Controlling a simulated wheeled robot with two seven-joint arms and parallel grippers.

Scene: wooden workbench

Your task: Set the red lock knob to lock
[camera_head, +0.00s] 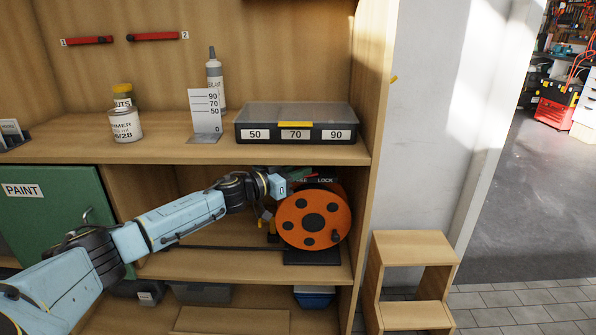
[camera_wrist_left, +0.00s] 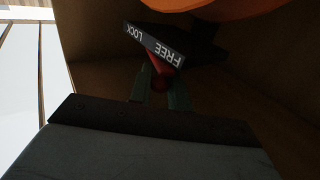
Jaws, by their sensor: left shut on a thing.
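The orange reel (camera_head: 313,217) stands on the middle shelf at the right, on a dark base. Above it is a dark label plate reading FREE and LOCK (camera_head: 324,181); FREE is partly covered by my left gripper (camera_head: 293,176). In the left wrist view, the red lock knob (camera_wrist_left: 160,80) sits between the fingertips of my left gripper (camera_wrist_left: 160,92), which is shut on it. The plate (camera_wrist_left: 153,44) is just beyond, and the red part points up toward it, nearer FREE than LOCK. My right gripper is in neither view.
The shelf board above carries a black case (camera_head: 297,110) marked 50, 70, 90, a number card (camera_head: 206,112), a bottle and cans. The cabinet's right side panel stands close beside the reel. A wooden step stool (camera_head: 412,248) is on the floor at right.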

